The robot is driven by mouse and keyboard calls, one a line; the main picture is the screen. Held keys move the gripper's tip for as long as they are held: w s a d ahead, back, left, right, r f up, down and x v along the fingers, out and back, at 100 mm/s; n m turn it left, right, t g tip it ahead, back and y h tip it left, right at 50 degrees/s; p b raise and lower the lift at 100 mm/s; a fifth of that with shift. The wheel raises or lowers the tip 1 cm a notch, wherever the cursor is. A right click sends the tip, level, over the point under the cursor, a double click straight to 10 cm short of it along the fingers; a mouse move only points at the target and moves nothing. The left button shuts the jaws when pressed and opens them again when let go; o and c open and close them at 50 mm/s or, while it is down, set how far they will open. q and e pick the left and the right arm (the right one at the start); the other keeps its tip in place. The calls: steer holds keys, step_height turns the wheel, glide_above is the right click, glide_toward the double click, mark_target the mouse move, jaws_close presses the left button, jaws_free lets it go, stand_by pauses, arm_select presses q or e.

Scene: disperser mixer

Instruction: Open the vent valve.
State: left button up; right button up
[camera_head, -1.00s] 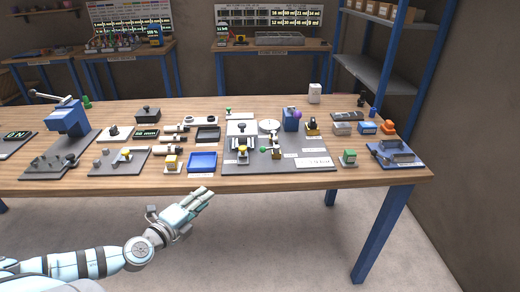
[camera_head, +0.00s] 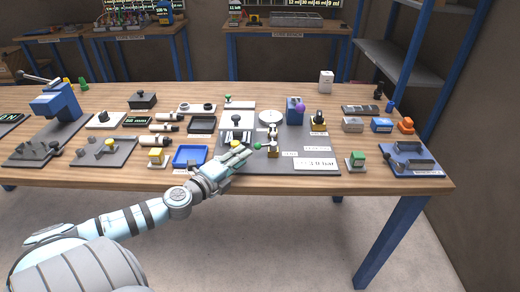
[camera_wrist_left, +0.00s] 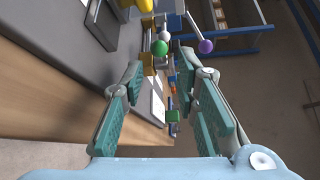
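My left gripper (camera_head: 244,154) is over the front of a grey plate (camera_head: 225,167) on the bench. In the left wrist view its fingers (camera_wrist_left: 165,88) are apart with nothing between them. A small brass-coloured valve (camera_head: 273,148) stands just right of the fingertips, with a green ball handle (camera_head: 257,146) pointing left toward them. The green ball (camera_wrist_left: 160,47) shows ahead of the fingers in the wrist view, apart from them. A yellow knob (camera_head: 237,144) is close beside the gripper, partly hidden. I cannot read which part is labelled vent.
A black-knobbed clamp (camera_head: 236,121) and a round white dial (camera_head: 271,117) stand behind the gripper. A blue tray (camera_head: 190,157) is left of the gripper. A green-topped block (camera_head: 357,160) stands right of the plate.

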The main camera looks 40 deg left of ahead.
mark_target(255, 147)
arm_select(q)
steer(key=w+p, duration=0.1)
steer(key=p, duration=0.1)
steer(key=shift+w+a+r+p, duration=0.3)
steer(key=shift+w+a+p, duration=0.05)
steer(key=shift+a+p, duration=0.05)
steer(key=w+p, duration=0.2)
steer(key=w, duration=0.1)
steer(key=w+p, duration=0.1)
steer(key=p, duration=0.1)
steer(key=shift+w+d+f, duration=0.2)
steer(key=shift+w+f, duration=0.2)
steer(key=shift+w+a+f, duration=0.1)
steer(key=shift+w+f, duration=0.1)
steer(key=shift+w, duration=0.35)
steer(key=shift+w+f, duration=0.25)
steer(key=shift+w, duration=0.4)
